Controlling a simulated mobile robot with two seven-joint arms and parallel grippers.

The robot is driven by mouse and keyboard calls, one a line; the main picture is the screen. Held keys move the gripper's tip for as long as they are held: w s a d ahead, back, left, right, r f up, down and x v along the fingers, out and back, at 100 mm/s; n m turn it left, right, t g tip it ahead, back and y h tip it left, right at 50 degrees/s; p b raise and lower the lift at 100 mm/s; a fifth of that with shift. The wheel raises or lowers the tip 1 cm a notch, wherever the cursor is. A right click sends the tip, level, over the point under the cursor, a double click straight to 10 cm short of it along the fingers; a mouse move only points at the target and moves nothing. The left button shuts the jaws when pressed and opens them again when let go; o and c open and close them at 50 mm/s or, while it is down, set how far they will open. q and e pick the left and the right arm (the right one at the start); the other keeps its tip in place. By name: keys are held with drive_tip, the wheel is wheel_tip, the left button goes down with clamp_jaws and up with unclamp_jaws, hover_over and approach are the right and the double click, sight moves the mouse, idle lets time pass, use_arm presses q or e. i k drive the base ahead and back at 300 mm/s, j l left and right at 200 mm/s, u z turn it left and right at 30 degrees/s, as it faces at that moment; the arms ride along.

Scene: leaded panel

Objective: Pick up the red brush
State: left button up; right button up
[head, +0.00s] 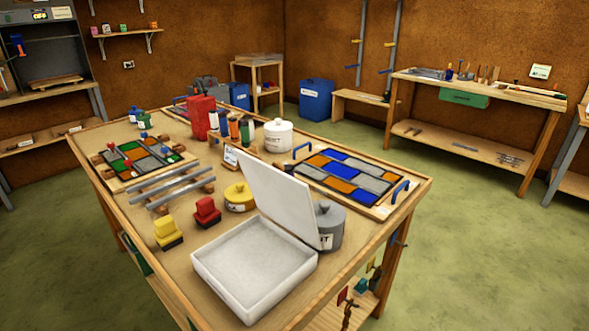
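The red brush (207,209) stands on the wooden worktable (133,227), just behind the white open box. It has a red body with a stepped top and a dark base. A similar yellow brush (168,231) stands to its left and slightly nearer. Nothing covers the red brush in this view. Neither of my grippers is in view.
A white box (253,283) with a raised lid (278,198) lies right of the brushes. A yellow pot (239,198) stands behind it, a grey pot (328,228) beside the lid. Metal bars (172,187) and a leaded panel (347,176) lie farther back.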

sight(207, 216)
drive_tip(key=i+l, duration=0.25)
drive_tip(key=l, duration=0.15)
drive_tip(key=i+l, duration=0.55)
drive_tip(key=l, duration=0.2)
drive_tip(key=l+u, duration=0.1)
drive_tip(key=u, duration=0.35)
drive_tip(key=i+l+u, duration=0.1)
drive_tip(key=u, duration=0.3)
drive_tip(key=l+u, duration=0.15)
drive_tip(key=u, duration=0.3)
drive_tip(key=l+u, duration=0.15)
drive_tip(key=u, duration=0.3)
drive_tip(key=i, duration=0.05)
